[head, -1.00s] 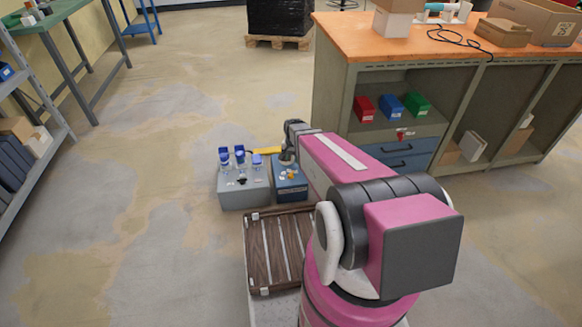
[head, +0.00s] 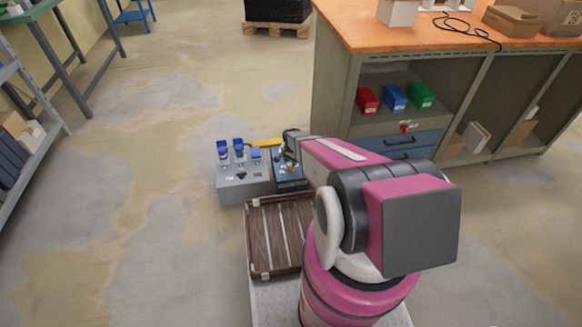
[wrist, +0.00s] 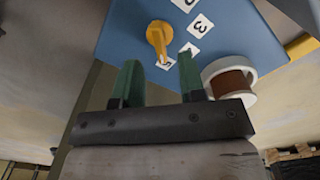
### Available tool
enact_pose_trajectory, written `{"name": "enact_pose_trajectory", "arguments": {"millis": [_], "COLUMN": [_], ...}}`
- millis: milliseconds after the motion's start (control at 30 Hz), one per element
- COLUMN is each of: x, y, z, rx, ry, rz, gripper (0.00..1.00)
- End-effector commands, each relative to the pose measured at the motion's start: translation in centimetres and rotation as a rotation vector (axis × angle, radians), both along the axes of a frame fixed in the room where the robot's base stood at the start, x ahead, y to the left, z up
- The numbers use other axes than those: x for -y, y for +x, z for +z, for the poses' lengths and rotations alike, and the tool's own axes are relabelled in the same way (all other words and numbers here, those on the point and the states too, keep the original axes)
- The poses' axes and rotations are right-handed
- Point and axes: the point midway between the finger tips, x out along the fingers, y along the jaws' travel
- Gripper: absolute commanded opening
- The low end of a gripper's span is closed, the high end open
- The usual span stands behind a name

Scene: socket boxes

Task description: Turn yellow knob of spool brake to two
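The blue box (wrist: 225,45) fills the upper part of the wrist view. On its face is the yellow knob (wrist: 159,35), its narrow end pointing down in the picture towards a white label (wrist: 165,63) whose mark I cannot read surely. Other white number labels sit to its right; one (wrist: 200,26) looks like a 3. My gripper (wrist: 158,60) is open, its two green fingers apart and empty, just short of the knob. A white spool with a brown core (wrist: 230,78) is beside the right finger. In the head view my arm partly covers the blue box (head: 291,185).
A grey box (head: 243,188) with blue-topped parts stands left of the blue box. A yellow bar (head: 265,143) shows behind them. A slatted brown crate (head: 262,240) is in front.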

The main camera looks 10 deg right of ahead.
Motion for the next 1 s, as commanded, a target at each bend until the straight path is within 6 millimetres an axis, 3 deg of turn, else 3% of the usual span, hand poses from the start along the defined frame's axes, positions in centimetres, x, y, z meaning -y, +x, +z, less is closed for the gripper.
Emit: {"name": "enact_pose_trajectory", "arguments": {"millis": [33,200,567,667,700,1000], "x": [0.0,0.0,0.0,0.0,0.0,0.0], "y": [0.1,0.1,0.0,0.0,0.0,0.0], "z": [-1.2,-3.4,-4.0,-4.0,-4.0,-4.0], "rx": [-0.001,-0.001,0.0,0.0,0.0,0.0], "ry": [0.0,0.0,0.0,0.0,0.0,0.0], "rz": [0.0,0.001,0.001,0.001,0.001,0.016], "gripper": [0.37,0.37,0.37,0.05,0.0,0.0]}}
